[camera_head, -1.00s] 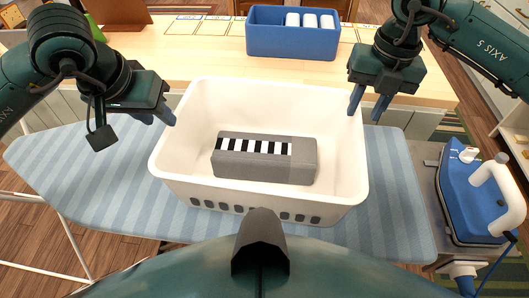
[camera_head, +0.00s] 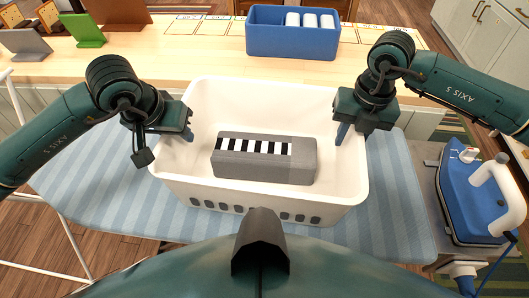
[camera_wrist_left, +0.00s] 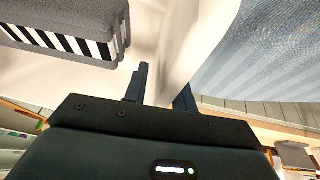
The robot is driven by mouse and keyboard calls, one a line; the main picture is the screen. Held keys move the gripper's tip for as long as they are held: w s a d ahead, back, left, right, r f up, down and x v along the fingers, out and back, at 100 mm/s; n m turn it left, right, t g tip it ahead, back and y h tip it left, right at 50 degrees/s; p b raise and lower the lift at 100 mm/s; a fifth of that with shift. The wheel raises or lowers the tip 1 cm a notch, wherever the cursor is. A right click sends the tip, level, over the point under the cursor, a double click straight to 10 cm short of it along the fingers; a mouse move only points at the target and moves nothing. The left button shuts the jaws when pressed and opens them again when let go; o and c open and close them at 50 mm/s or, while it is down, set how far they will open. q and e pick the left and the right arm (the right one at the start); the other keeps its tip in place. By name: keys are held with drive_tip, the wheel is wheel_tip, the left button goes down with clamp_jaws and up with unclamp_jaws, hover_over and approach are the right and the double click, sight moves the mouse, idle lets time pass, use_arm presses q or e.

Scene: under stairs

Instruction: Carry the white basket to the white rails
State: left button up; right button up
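The white basket (camera_head: 260,194) stands on the striped ironing board, with a grey block with a black-and-white striped strip (camera_head: 264,159) inside it. My left gripper (camera_head: 183,135) is at the basket's left rim. In the left wrist view its two fingers (camera_wrist_left: 163,88) stand apart, with the basket wall (camera_wrist_left: 172,60) running between them. My right gripper (camera_head: 350,132) is at the right rim. One of its fingers shows inside the wall; the other is mostly hidden, and it appears open.
The striped ironing board (camera_head: 400,215) lies under the basket. Behind it is a wooden counter (camera_head: 200,58) with a blue bin (camera_head: 292,40) holding white rolls. A green stand (camera_head: 84,30) is at the back left. A blue-and-white iron (camera_head: 470,195) is on the right.

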use_arm(q)
clamp_jaws()
use_arm(e)
clamp_jaws()
use_arm(q)
drive_tip(key=shift+r, duration=0.2)
use_arm(e)
drive_tip(key=shift+r, duration=0.15)
